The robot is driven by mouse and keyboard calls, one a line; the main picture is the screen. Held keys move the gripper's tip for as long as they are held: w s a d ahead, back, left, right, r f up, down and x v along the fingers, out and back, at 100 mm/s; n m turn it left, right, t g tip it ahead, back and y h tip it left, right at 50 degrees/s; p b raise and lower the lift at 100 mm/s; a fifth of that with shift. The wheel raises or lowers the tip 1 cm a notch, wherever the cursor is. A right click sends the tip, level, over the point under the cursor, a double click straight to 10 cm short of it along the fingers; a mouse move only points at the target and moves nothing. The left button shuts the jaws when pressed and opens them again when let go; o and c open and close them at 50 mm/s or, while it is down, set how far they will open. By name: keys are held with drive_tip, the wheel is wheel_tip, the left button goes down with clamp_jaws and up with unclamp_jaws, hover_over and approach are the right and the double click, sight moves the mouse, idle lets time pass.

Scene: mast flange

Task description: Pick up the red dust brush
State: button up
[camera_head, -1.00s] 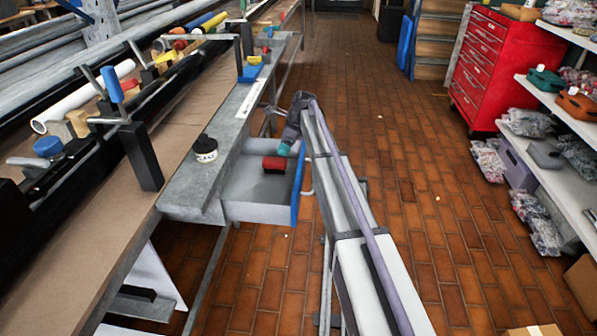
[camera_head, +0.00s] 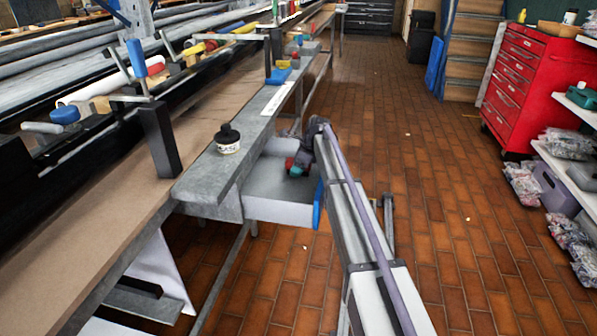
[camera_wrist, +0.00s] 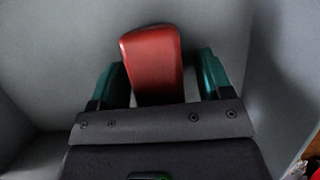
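The red dust brush (camera_wrist: 154,62) lies on the grey floor of an open drawer (camera_head: 280,211). In the head view, a small red part of the brush (camera_head: 290,162) shows beside my gripper, which hides most of it. My gripper (camera_wrist: 163,62) has two teal fingers, one on each side of the brush in the wrist view. The fingers stand apart, with a visible gap between the brush and the right finger. The near end of the brush is hidden behind the gripper body.
The drawer's grey walls surround the gripper, and its blue front (camera_head: 318,204) is close to my arm. A black-capped container (camera_head: 228,140) stands on the workbench edge (camera_head: 205,183) above. A red tool cabinet (camera_head: 520,85) stands at the right, with open tiled floor between.

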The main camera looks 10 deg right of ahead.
drive_tip(key=c, duration=1)
wheel_tip(320, 180, up, 11)
drive_tip(key=p, duration=1)
drive_tip(key=shift+f, duration=0.15)
